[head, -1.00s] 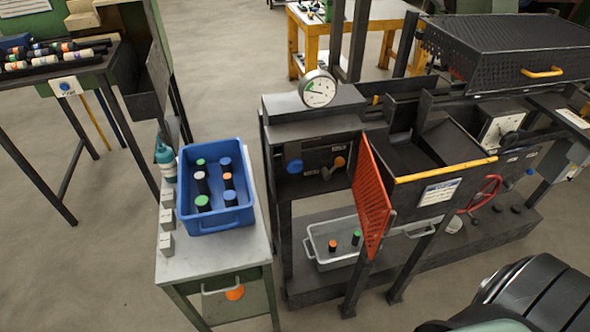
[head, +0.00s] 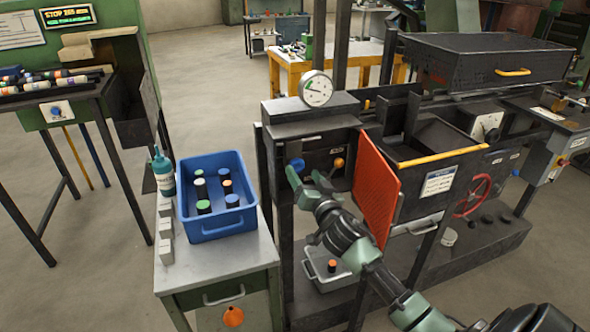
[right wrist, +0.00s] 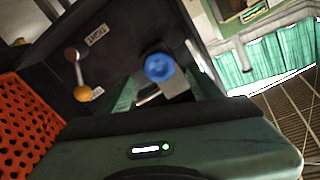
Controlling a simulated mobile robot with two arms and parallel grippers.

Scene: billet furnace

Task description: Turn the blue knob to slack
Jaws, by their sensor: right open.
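The blue knob (head: 297,164) is on the dark front panel of the furnace stand, below the round gauge. It also shows in the right wrist view (right wrist: 159,67), just ahead of my gripper. My right gripper (head: 306,179) is open and empty, reaching up to the panel close by the knob. I cannot tell whether a finger touches it. A lever with an orange end (right wrist: 82,93) sits beside the knob. One tilted label (right wrist: 97,36) near it seems to read "TIGHT"; a second label by the orange end is hard to read. My left gripper is not in view.
A red perforated guard (head: 376,190) stands right of the knob, close to my right arm. A blue bin (head: 216,226) with several capped cylinders sits on the side table to the left. A grey tray (head: 312,272) lies below. A round gauge (head: 316,89) stands above.

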